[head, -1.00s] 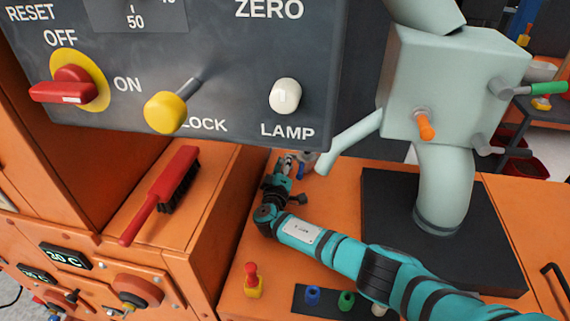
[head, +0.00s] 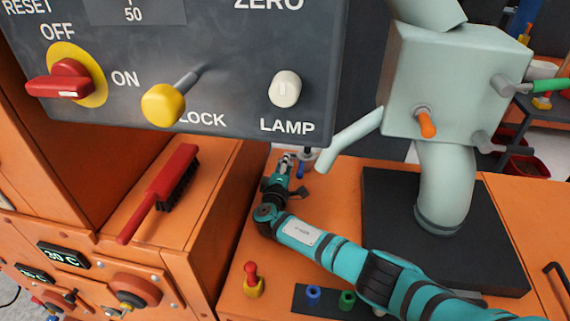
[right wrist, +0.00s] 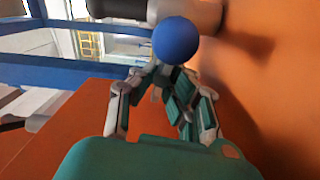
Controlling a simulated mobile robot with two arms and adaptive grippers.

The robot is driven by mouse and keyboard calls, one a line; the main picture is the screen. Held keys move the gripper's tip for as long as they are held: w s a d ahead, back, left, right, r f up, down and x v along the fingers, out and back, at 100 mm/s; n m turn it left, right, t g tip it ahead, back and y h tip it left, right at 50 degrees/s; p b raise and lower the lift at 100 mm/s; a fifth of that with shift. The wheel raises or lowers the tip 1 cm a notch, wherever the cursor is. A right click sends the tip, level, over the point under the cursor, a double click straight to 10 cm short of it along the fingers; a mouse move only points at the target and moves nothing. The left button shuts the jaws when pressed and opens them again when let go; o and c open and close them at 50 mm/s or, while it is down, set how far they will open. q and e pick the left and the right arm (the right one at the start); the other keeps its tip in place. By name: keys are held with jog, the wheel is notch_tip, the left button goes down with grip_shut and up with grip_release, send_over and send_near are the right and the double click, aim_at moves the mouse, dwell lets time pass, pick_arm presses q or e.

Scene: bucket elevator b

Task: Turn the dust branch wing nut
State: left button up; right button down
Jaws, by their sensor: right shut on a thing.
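My right gripper (head: 286,160) is at the far end of the orange top, left of the pale green branch pipe (head: 348,140). It also shows in the right wrist view (right wrist: 162,78), its fingers drawn together at a round blue knob (right wrist: 176,40). It is shut on what appears to be this knob; the fingertips' contact is partly hidden. A small blue part (head: 300,170) shows just right of the gripper in the head view. I cannot clearly make out the wing nut's shape. My left gripper is not in view.
A dark control panel (head: 230,100) hangs close above the gripper. A pale green housing (head: 450,85) stands on a black base (head: 480,240) at the right. A red brush (head: 160,190) lies on the left cabinet. A yellow-and-red button (head: 253,285) stands near my right arm.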

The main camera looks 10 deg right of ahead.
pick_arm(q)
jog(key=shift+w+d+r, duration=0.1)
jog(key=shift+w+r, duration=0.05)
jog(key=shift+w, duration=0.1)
pick_arm(e)
jog(key=shift+n, duration=0.9)
jog(key=shift+f, duration=0.1)
jog(key=c, duration=1.4)
grip_release()
jog(key=shift+c, duration=0.2)
